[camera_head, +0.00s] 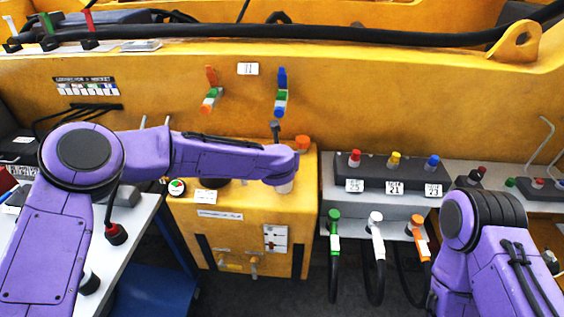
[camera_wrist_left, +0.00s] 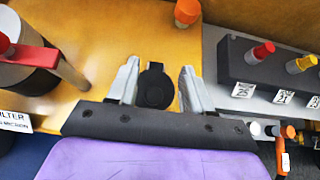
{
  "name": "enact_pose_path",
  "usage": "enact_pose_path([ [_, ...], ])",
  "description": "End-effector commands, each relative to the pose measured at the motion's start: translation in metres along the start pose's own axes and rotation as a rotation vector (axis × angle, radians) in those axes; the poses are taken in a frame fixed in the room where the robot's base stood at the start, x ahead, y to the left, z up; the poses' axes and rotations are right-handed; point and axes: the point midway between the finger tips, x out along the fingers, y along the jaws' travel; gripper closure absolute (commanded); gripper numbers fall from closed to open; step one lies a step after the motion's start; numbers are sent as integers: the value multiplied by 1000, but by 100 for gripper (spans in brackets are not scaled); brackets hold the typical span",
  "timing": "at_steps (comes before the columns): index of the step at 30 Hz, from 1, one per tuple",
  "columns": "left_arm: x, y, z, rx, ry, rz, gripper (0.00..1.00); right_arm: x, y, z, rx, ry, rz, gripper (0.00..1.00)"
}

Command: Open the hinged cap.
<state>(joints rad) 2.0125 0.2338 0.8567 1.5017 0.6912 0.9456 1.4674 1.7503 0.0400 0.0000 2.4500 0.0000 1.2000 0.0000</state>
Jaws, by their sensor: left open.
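The black round hinged cap (camera_wrist_left: 155,88) shows in the left wrist view on the top of the yellow casting; it looks closed, lying flat. My left gripper (camera_wrist_left: 160,68) is open, with one pale finger on each side of the cap and a gap to both. I cannot tell how far above the cap the fingertips are. In the head view my left wrist hides the cap, and the gripper's pale part (camera_head: 285,186) shows only a little over the casting (camera_head: 240,240). My right arm comes in at the right; its gripper is not in view.
An orange knob (camera_head: 302,142) stands behind the cap. A black canister with a red handle (camera_wrist_left: 30,55) stands left of the gripper in the wrist view. A dark box with coloured plugs (camera_head: 392,172) is at the right, above hanging green, white and orange connectors (camera_head: 376,222).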

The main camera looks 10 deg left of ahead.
Motion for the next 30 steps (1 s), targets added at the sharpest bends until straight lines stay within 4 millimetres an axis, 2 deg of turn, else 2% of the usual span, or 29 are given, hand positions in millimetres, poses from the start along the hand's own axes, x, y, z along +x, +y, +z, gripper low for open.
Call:
enact_pose_path([
  [1,-10,0,-3,-1,-4,-2,50,11,-1,5,0,0,0,57],
  [3,-28,0,-3,-2,-4,-2,50,17,-2,7,0,0,0,57],
  [9,-63,0,-2,-1,-2,0,50,26,-2,11,0,0,0,57],
  [13,-70,0,0,0,-1,0,50,26,-2,11,0,0,0,57],
  [25,-70,0,0,23,-1,1,50,25,-2,10,0,0,0,57],
  [28,-71,0,1,209,-18,4,50,25,-2,10,0,0,0,57],
  [29,-71,-1,-5,325,-26,5,50,25,-2,11,0,0,0,57],
  [30,-68,5,-24,533,-28,19,50,26,-2,11,0,0,0,57],
])
